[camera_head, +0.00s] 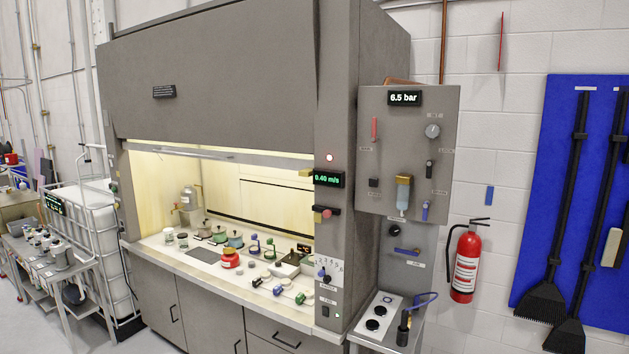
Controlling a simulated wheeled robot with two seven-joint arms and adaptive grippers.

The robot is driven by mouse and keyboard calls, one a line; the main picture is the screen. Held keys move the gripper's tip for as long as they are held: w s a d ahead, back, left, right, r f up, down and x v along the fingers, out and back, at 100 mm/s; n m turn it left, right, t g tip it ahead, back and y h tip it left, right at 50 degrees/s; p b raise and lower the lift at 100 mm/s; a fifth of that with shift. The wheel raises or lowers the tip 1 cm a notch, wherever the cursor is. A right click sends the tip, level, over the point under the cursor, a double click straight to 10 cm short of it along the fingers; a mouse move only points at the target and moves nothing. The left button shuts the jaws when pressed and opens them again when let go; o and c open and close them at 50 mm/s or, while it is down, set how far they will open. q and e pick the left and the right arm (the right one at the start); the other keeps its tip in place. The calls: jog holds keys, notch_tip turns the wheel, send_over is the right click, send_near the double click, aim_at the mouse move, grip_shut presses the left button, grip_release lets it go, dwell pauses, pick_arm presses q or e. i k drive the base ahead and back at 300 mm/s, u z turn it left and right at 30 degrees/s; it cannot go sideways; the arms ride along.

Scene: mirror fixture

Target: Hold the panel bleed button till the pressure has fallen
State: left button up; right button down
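The grey control panel (408,207) hangs on the wall right of the fume hood. Its display (404,98) reads 6.5 bar. On the panel are a red lever (374,128), a round grey knob (432,131), a small dark square button (374,183), a dark lever (429,169), a blue lever (425,210) and a bowl-like filter (404,192) with a brass top. The labels are too small to read, so I cannot tell for sure which part is the bleed button. Neither of my grippers is in view.
The fume hood (250,60) fills the middle, its worktop crowded with small vessels; its display (328,179) reads 0.40 m/s. Below the panel is a white-topped stand (392,300). A red extinguisher (465,264) and a blue broom board (535,200) are on the right wall.

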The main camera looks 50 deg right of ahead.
aim_at(372, 182)
jog(key=u, duration=0.1)
jog(key=i, duration=1.8)
jog(key=z, duration=0.7)
jog(key=i, duration=0.9)
jog(key=z, duration=1.5)
jog(key=i, duration=0.7)
jog(key=z, duration=0.6)
